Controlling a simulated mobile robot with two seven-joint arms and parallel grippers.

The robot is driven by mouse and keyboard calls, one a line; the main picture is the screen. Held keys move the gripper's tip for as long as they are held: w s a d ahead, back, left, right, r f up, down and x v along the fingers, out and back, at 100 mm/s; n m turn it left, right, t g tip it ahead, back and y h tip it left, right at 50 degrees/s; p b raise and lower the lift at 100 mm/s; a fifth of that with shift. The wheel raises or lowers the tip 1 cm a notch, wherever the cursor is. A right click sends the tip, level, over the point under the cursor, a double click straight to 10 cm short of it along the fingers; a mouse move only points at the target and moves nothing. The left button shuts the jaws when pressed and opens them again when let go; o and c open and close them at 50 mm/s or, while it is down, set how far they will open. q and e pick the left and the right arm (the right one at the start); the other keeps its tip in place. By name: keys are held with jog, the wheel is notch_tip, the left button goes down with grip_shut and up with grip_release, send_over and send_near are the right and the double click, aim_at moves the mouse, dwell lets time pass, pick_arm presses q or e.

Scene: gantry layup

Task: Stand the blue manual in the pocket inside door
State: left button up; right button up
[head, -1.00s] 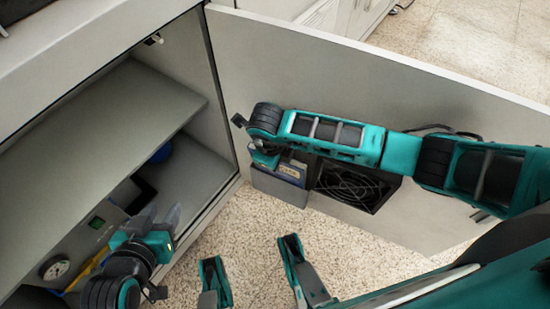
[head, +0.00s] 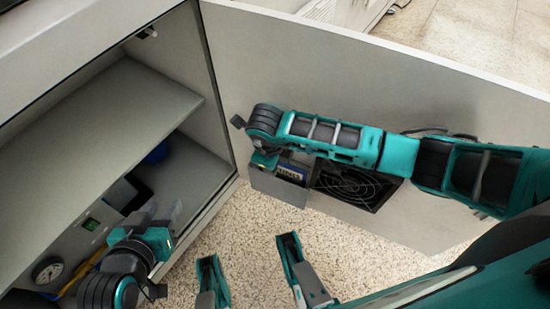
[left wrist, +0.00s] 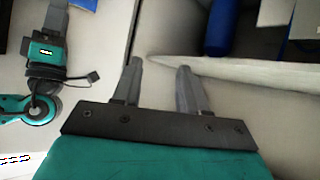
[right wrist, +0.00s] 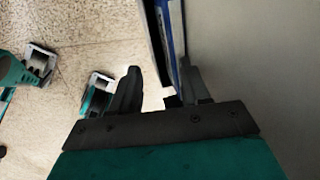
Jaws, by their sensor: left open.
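The blue manual (head: 291,172) stands in the grey pocket (head: 277,188) on the inner face of the open door (head: 330,80); its top edge shows above the pocket rim. The right wrist view shows the manual's blue edge (right wrist: 178,40) close to the right-hand finger. My right gripper (right wrist: 160,70) is open around that edge, with a gap to the left-hand finger. In the head view its fingers are mostly hidden by its wrist. My left gripper (head: 164,212) is open and empty by the cabinet's lower compartment; it also shows in the left wrist view (left wrist: 159,68).
A black fan grille (head: 347,187) sits on the door right beside the pocket. The cabinet holds a shelf (head: 100,140), a round gauge (head: 48,271) and a blue object (head: 157,152).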

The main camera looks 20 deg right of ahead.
jog(key=shift+o, duration=0.5)
jog(key=p+v, duration=1.1)
jog(key=v, duration=0.2)
jog(key=shift+p, duration=0.4)
jog(key=shift+f, duration=0.1)
